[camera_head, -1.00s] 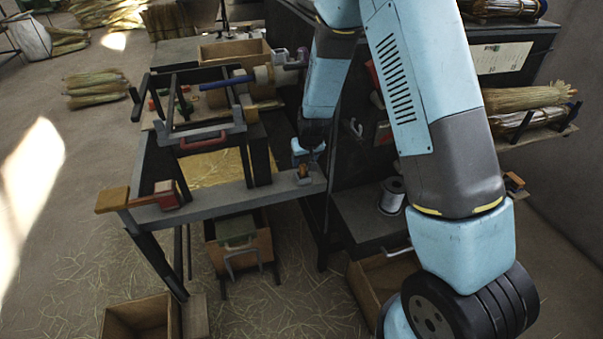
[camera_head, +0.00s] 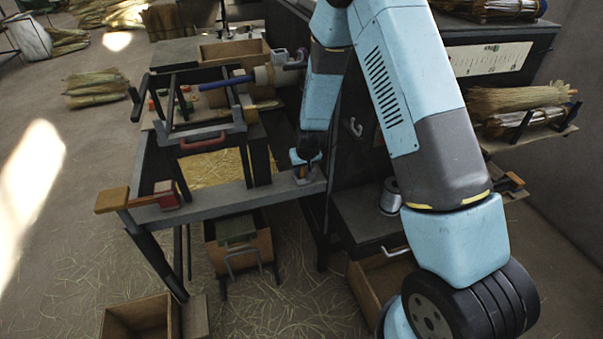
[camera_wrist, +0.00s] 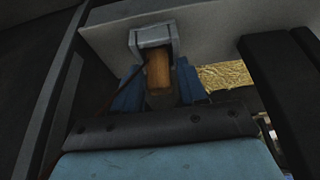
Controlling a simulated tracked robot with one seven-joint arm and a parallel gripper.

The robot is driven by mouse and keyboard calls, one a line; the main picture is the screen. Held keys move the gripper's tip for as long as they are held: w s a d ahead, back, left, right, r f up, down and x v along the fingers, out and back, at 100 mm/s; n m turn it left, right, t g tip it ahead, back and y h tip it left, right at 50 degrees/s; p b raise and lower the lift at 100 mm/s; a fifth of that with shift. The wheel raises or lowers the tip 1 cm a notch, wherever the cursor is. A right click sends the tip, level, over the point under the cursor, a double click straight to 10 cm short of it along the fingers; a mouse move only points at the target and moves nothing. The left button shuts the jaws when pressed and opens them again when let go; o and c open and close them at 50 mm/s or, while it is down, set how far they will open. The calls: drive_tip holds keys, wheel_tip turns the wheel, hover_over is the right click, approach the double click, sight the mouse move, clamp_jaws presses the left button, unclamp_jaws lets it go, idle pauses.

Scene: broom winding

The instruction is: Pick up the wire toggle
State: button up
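The wire toggle looks like a short tan wooden piece (camera_wrist: 158,74) seated in a grey bracket (camera_wrist: 153,36) on the grey bench beam, seen in the wrist view. My gripper (camera_wrist: 160,83) has its two blue fingers on either side of the wooden piece, and they look apart from it. In the head view my gripper (camera_head: 305,160) is at the right end of the beam (camera_head: 232,198), pointing down over the bracket (camera_head: 301,176). The toggle itself is mostly hidden there by the gripper.
A red handle (camera_head: 205,142) and dark posts stand behind the beam. A wire spool (camera_head: 390,197) stands on the dark cabinet to the right. An open wooden box (camera_head: 137,320) is on the floor.

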drive_tip(key=c, duration=0.5)
drive_tip(key=shift+r, duration=0.1)
drive_tip(key=shift+r, duration=0.25)
wheel_tip(320, 180, up, 2)
drive_tip(key=shift+r, duration=0.2)
drive_tip(key=s+r, duration=0.3)
drive_tip(key=s, duration=0.1)
drive_tip(key=s+d+r, duration=0.1)
drive_tip(key=s+r, duration=0.2)
drive_tip(key=s, duration=0.2)
drive_tip(key=s+d+r, duration=0.1)
drive_tip(key=s+r, duration=0.3)
drive_tip(key=s, duration=0.1)
drive_tip(key=shift+d, duration=0.2)
